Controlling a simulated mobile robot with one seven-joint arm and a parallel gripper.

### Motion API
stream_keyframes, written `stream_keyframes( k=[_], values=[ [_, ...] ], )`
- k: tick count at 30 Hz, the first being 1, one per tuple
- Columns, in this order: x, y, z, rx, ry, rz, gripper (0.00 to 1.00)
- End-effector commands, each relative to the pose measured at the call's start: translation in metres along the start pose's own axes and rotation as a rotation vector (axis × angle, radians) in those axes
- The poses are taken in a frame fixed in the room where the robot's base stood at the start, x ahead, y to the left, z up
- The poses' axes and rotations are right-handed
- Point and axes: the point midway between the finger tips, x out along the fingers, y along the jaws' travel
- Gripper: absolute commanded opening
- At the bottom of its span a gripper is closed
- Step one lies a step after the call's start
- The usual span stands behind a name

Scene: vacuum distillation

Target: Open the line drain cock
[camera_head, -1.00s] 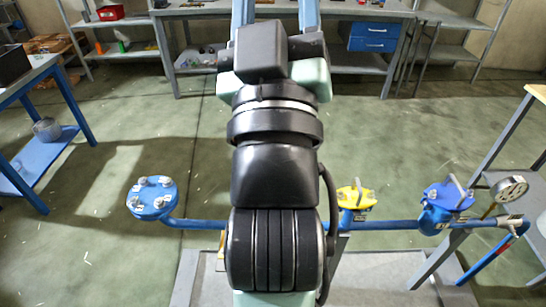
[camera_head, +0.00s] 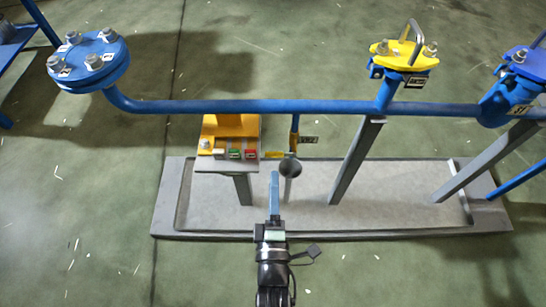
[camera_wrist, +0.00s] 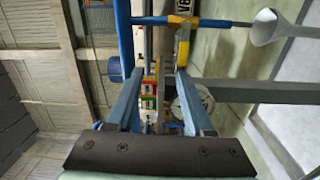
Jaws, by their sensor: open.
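The line drain cock is on a short blue branch (camera_head: 295,130) that hangs from the blue line. A small yellow part (camera_head: 274,155), which looks like its lever, sticks out to the left. A dark tag (camera_head: 309,140) is beside it. A grey funnel (camera_head: 290,168) sits just below the branch. My gripper (camera_head: 274,178) is in front of and slightly below the cock, its blue fingers pointing towards it. In the wrist view the fingers (camera_wrist: 158,76) are apart with nothing clearly held. The yellow part (camera_wrist: 183,45) shows beyond the right fingertip, and the funnel (camera_wrist: 268,28) is at upper right.
The blue line (camera_head: 220,106) runs above, with a blue flange (camera_head: 88,62) left and a yellow valve (camera_head: 403,53) right. Grey supports rise from the tray (camera_head: 395,229).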

Motion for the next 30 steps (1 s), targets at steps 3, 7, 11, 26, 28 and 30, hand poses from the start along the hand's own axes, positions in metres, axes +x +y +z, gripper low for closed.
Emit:
stream_keyframes(
  k=[3, 7, 11, 26, 28, 30],
  values=[
    [-0.019, -0.036, 0.003, -0.054, -0.002, -0.026, 0.53],
    [-0.019, -0.042, 0.004, -0.072, -0.002, -0.031, 0.53],
    [-0.002, -0.042, 0.004, -0.072, -0.001, -0.029, 0.53],
    [0.092, -0.045, 0.003, -0.069, -0.001, -0.03, 0.53],
    [0.099, -0.045, 0.003, -0.07, -0.001, -0.03, 0.53],
    [0.103, -0.044, 0.003, -0.069, -0.001, -0.031, 0.53]
  ],
)
